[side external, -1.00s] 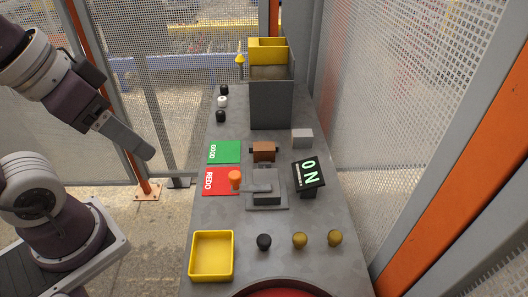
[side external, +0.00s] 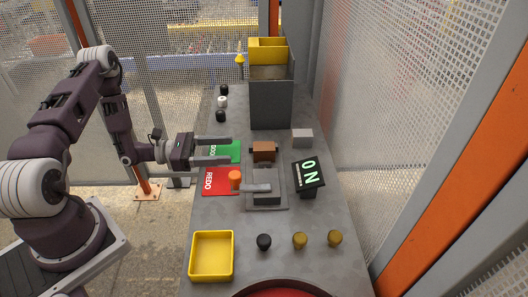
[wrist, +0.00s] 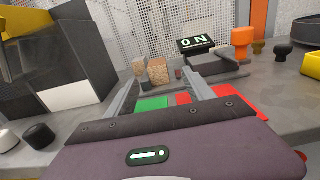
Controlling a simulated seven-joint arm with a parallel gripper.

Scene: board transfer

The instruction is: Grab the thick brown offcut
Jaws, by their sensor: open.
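The thick brown offcut (side external: 264,150) is a brown block on the grey table, with small dark pieces at its left and right ends. In the wrist view a brown block (wrist: 157,70) shows ahead between my finger tips, with another brownish piece close to its left. My gripper (side external: 230,150) is open and empty, its two fingers pointing right over the green GOOD plate (side external: 233,148). The finger tips are to the left of the offcut and apart from it. In the wrist view my gripper (wrist: 161,77) shows both fingers spread.
A red REDO plate (side external: 217,182), orange knob (side external: 235,178) and grey fixture (side external: 267,190) lie just in front of the offcut. The ON display (side external: 308,178) and a grey block (side external: 302,138) are to the right. A tall grey bin (side external: 271,105) stands behind; a yellow tray (side external: 212,255) in front.

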